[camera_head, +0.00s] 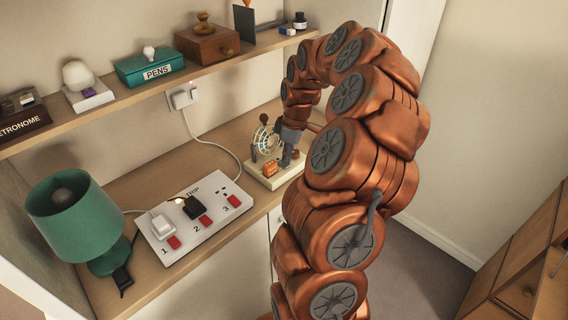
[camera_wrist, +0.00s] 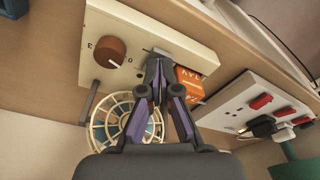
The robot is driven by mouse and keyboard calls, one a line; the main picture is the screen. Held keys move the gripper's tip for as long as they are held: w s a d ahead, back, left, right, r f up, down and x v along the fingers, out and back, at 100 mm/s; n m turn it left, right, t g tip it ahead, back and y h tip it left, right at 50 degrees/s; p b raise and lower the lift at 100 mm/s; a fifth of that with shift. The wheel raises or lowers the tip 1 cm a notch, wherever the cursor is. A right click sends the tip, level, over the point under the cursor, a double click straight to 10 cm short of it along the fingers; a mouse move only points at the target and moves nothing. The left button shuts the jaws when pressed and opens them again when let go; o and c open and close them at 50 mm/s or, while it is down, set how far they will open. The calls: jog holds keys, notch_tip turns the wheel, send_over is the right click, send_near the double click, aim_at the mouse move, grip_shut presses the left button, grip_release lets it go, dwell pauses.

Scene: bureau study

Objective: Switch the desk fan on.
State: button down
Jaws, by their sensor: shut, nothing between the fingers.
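The desk fan has a round cream wire cage (camera_head: 267,141) with teal inside and stands on a cream base (camera_head: 259,177) on the desk. In the wrist view the fan cage (camera_wrist: 104,132) is below the base (camera_wrist: 190,42), which carries a brown round knob (camera_wrist: 108,51) with a white pointer mark. An orange block (camera_wrist: 189,77) with partly hidden lettering is at the base's edge. My gripper (camera_wrist: 158,62) is shut and empty, its tips over the base between the knob and the orange block. Contact cannot be told. The head view shows my gripper (camera_head: 289,158) beside the cage.
A white power strip (camera_head: 222,186) with numbered red switches holds a white plug (camera_head: 162,226) and a black plug (camera_head: 193,207). A green lamp (camera_head: 70,205) stands at left. A shelf (camera_head: 160,84) with several items runs above. Bare desk (camera_head: 150,180) lies behind the strip.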

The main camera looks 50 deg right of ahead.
jog(key=shift+f+b, duration=0.45)
jog(key=shift+f, duration=0.2)
dwell(0.3)
jog(key=shift+r, duration=0.1)
jog(key=shift+r+p, duration=0.45)
jog(key=shift+r, duration=3)
